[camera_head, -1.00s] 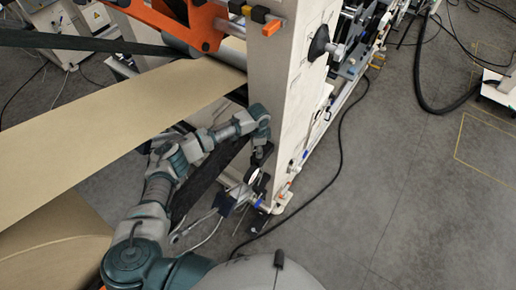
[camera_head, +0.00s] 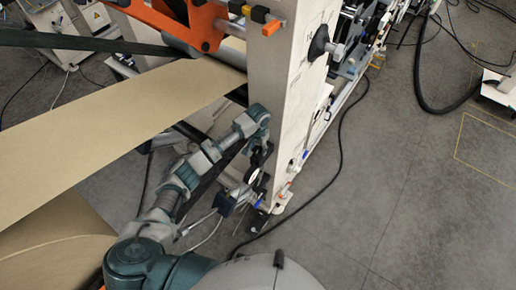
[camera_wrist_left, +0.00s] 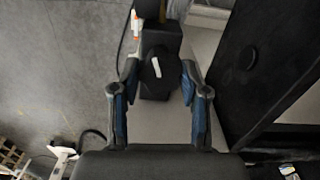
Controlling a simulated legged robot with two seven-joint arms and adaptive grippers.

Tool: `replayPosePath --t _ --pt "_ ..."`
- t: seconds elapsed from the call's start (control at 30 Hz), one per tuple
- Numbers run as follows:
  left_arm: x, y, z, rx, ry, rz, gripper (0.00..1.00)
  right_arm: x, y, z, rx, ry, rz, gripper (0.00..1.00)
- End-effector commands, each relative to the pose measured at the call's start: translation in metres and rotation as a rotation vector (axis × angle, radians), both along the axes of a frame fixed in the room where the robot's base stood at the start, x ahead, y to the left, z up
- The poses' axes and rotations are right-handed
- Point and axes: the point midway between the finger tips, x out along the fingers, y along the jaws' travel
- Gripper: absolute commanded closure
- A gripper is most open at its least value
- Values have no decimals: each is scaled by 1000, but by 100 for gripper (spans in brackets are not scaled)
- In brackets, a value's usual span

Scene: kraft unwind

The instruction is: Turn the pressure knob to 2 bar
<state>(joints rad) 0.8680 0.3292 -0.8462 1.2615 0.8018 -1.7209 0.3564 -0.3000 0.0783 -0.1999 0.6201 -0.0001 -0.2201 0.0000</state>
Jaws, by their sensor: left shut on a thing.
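The pressure knob (camera_wrist_left: 160,84) is round and black, with a white pointer mark on its face, in the left wrist view. It sits on a dark block-shaped body between my left fingers. My left gripper (camera_wrist_left: 159,75) is shut on it, one finger at each side. In the head view my left gripper (camera_head: 259,157) points down beside the machine's white column, just above a small round white-faced gauge (camera_head: 252,175). The knob is hard to make out there, and the gauge's reading is too small to tell. My right gripper is not in view.
The white machine column (camera_head: 279,90) stands right beside my left arm. A wide kraft paper web (camera_head: 120,115) runs above and left of it, with a paper roll (camera_head: 60,235) at lower left. Thin hoses hang near the gauge. Floor at right is mostly clear.

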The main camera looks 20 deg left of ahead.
Motion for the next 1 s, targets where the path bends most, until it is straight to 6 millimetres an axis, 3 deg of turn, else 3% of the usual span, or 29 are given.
replayPosePath --t 0.33,0.9,0.93,1.0 --pt "4 0 4 -3 -13 153 90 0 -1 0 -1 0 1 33" --pt "4 0 5 -4 -15 182 90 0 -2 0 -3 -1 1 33" --pt "4 0 5 -4 -15 182 50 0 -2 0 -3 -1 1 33" --pt "4 0 4 -4 -15 182 33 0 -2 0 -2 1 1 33"
